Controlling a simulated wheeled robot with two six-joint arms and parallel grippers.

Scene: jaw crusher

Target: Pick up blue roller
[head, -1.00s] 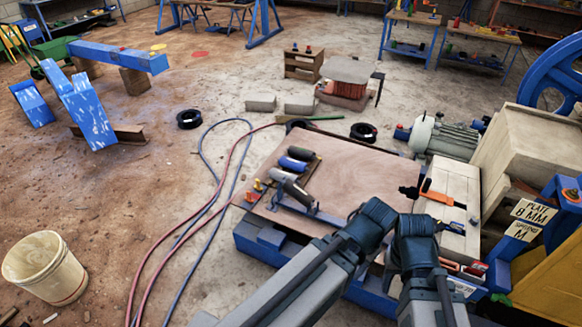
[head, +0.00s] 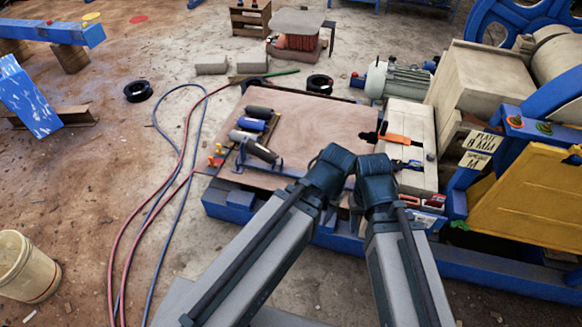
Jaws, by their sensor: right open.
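The blue roller (head: 250,124) lies in a row with dark and grey rollers (head: 259,112) at the left part of the brown tabletop (head: 318,128) in the head view. My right gripper (head: 374,172) is a dark shape at the end of the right arm, over the front right of the tabletop. It is open and well to the right of the blue roller, with nothing seen in it. My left gripper (head: 327,168) is beside it, nearer to the rollers. Its fingers are hidden, so I cannot tell its opening. Neither gripper touches the blue roller.
A pale box (head: 409,125) with orange- and blue-handled tools stands right of the tabletop. The crusher (head: 478,85) and a yellow panel (head: 530,200) are further right. Hoses (head: 160,215) run over the floor at left. A bucket (head: 22,265) stands at lower left.

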